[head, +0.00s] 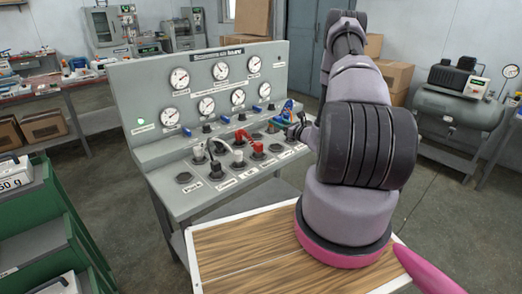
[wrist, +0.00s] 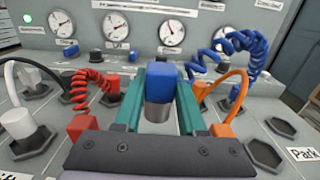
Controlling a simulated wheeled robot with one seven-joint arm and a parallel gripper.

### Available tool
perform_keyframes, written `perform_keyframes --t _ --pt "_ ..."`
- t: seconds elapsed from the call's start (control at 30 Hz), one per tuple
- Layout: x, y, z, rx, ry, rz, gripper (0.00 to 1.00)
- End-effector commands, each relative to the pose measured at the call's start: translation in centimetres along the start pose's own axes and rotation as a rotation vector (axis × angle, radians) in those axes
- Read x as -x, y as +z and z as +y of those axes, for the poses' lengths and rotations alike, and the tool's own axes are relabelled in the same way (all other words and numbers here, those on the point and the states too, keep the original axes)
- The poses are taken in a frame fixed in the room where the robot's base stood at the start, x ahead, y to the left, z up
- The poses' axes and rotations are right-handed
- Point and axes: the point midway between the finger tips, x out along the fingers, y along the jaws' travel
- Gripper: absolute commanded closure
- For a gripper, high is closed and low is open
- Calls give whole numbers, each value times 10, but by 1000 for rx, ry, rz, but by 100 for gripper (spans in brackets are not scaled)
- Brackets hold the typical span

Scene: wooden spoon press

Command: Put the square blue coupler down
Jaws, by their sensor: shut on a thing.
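The square blue coupler (wrist: 163,72) has a blue block on top and a grey metal cylinder below. It is upright between the teal fingers of my gripper (wrist: 160,92) in the wrist view. My gripper is shut on it, over the panel's sloped deck. Whether the cylinder's lower end touches the deck is hidden by the gripper body. In the head view my gripper (head: 297,130) is at the right end of the panel, small and partly hidden by my arm, and I cannot make out the coupler there.
A coiled red hose (wrist: 88,84) is left of my gripper, an orange hose (wrist: 236,88) and a coiled blue hose (wrist: 238,50) right. A white coupler (wrist: 20,122) stands far left. Empty dark sockets (wrist: 262,152) lie at right near a "Park" label (wrist: 306,154). Gauges (head: 180,78) line the upright panel behind.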

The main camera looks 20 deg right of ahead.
Motion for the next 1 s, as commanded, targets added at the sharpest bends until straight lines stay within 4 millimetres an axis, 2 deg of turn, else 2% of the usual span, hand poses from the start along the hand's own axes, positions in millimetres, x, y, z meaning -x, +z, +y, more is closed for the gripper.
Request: perform_keyframes --t 0.1,0.2,0.43,0.6,1.0 --pt "1 -26 0 -4 0 2 100" --pt "0 -40 1 -2 1 2 100" --pt "0 -59 0 -2 1 1 100" --pt "0 -85 1 -2 1 2 100" --pt "0 -92 1 -1 1 1 100"
